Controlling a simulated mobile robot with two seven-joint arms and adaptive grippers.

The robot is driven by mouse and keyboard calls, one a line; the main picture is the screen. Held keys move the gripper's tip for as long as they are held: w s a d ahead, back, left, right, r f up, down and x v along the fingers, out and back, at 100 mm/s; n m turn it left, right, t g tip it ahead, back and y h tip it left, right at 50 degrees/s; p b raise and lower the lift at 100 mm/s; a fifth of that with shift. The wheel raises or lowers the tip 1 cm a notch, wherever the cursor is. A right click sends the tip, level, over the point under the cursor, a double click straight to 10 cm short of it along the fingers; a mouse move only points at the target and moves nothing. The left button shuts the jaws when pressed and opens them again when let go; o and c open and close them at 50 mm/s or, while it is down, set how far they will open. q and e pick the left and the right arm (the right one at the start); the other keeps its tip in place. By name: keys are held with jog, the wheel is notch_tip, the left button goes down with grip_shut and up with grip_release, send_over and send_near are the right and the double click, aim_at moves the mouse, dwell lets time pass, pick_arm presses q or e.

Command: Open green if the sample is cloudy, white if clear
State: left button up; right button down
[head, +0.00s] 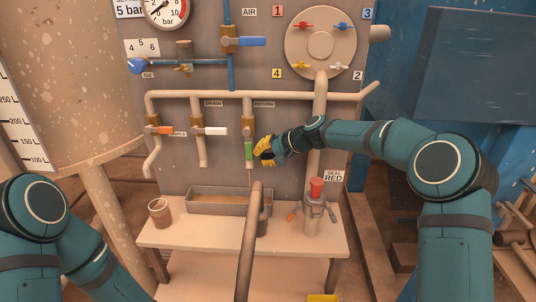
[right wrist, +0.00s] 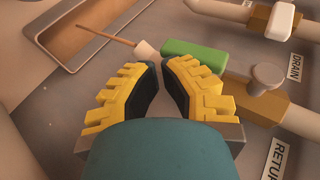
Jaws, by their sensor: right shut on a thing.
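The green valve handle (head: 249,151) on the RETURN pipe hangs down along the pipe; it also shows in the right wrist view (right wrist: 195,53). My right gripper (head: 259,150), with yellow fingers, is at this handle, shut on it. Its fingertips (right wrist: 161,65) show close by the handle's end. A thin brownish stream (right wrist: 103,34) runs from the pale outlet under this valve to the trough. The white handle (head: 215,131) on the DRAIN pipe lies sideways. A sample jar (head: 159,212) with brownish, opaque-looking contents stands on the bench. My left gripper is out of view.
A grey trough (head: 213,193) sits on the bench (head: 190,238) below the valves. An orange handle (head: 160,130) is left of DRAIN. Blue handles (head: 252,41) are higher on the panel. A red-topped fitting (head: 316,188) marked SEAL RED stands at right. A curved hose rises in front.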

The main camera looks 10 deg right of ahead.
jog(key=shift+a+f, duration=0.3)
jog(key=shift+a, duration=0.25)
jog(key=shift+a+f, duration=0.1)
jog(key=shift+a, duration=0.2)
jog(key=v, duration=1.2)
jog(key=shift+d, duration=0.4)
jog(key=shift+w, duration=0.15)
